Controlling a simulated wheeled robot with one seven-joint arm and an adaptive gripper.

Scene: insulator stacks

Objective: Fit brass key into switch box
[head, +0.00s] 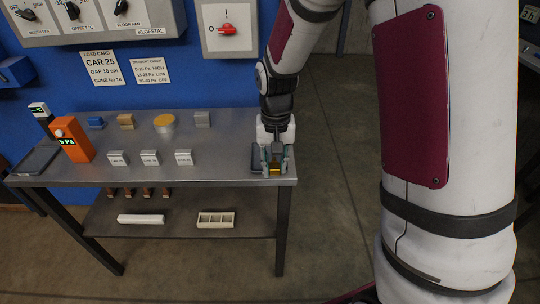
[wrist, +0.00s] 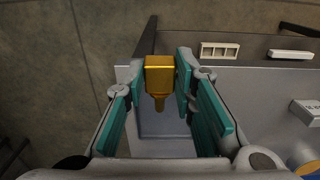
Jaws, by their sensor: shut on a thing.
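The brass key (wrist: 160,75) shows in the wrist view as a gold block with a narrower stem, between the teal pads of my gripper (wrist: 162,88). In the head view my gripper (head: 274,168) points down at the right end of the metal table, shut on the brass key (head: 275,171). A grey-blue tray (wrist: 165,125) lies beneath the key; I cannot tell whether they touch. A grey box with a red rotary switch (head: 227,30), likely the switch box, is on the blue wall above, well apart from my gripper. No key opening is clear on it.
The metal table (head: 225,172) holds an orange meter (head: 73,140), small labelled blocks (head: 150,157), and a yellow-topped round piece (head: 164,123). A divided white tray (head: 216,219) and white bar (head: 141,219) lie on the lower shelf. The floor right of the table is clear.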

